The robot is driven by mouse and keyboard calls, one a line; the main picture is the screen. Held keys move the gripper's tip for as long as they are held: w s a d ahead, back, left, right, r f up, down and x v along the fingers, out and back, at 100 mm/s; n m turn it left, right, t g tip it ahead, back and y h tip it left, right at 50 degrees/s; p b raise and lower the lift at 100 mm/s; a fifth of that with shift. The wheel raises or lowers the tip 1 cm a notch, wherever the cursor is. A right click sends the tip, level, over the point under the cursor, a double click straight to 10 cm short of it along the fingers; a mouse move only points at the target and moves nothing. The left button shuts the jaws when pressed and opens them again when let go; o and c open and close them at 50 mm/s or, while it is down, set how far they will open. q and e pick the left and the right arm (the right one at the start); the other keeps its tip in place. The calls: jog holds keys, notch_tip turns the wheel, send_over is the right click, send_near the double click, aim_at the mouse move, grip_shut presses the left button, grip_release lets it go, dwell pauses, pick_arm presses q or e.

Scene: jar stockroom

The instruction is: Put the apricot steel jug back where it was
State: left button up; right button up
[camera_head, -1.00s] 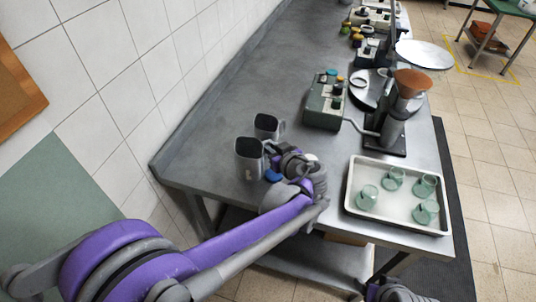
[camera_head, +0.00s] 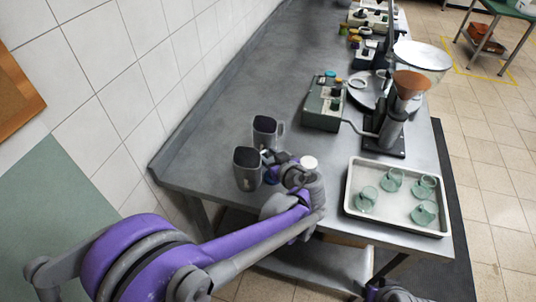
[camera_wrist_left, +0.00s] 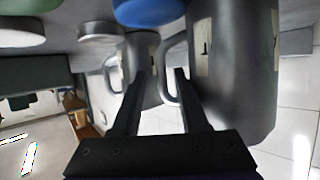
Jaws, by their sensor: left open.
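Two grey steel jugs with dark open tops stand at the near left of the bench. The front jug (camera_head: 247,172) is the nearer one, and the rear jug (camera_head: 266,133) is behind it. I see no apricot colour on either. My left gripper (camera_head: 277,157) is open beside the front jug, on its right. In the left wrist view the open fingers (camera_wrist_left: 160,76) are on either side of a jug handle, close to the large jug body (camera_wrist_left: 235,75). The other jug (camera_wrist_left: 143,60) shows behind the left finger. My right gripper is not in view.
A white tray (camera_head: 397,229) with several green glass cups is at the right. A green-grey box (camera_head: 323,108) and a grinder with a terracotta funnel (camera_head: 410,84) stand behind. The bench's left back is clear.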

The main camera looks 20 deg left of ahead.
pick_arm(q)
jog(key=shift+f, duration=0.1)
jog(key=v, duration=1.1)
jog(key=m+g+h, duration=0.2)
jog(key=g, duration=0.1)
send_near(253, 179)
jog(key=x, duration=0.5)
jog(key=shift+f, duration=0.2)
jog(key=s+a+f+m+g+h, duration=0.1)
jog(key=s+f+m+h, duration=0.2)
jog(key=s, duration=0.5)
jog(key=s+a+f+m+h, duration=0.2)
jog(key=s+f+m+h, duration=0.1)
jog(key=s, duration=0.6)
jog(key=shift+s+a+f+g+h, duration=0.2)
jog(key=shift+f+g+h, duration=0.2)
jog(key=shift+f+h, duration=0.15)
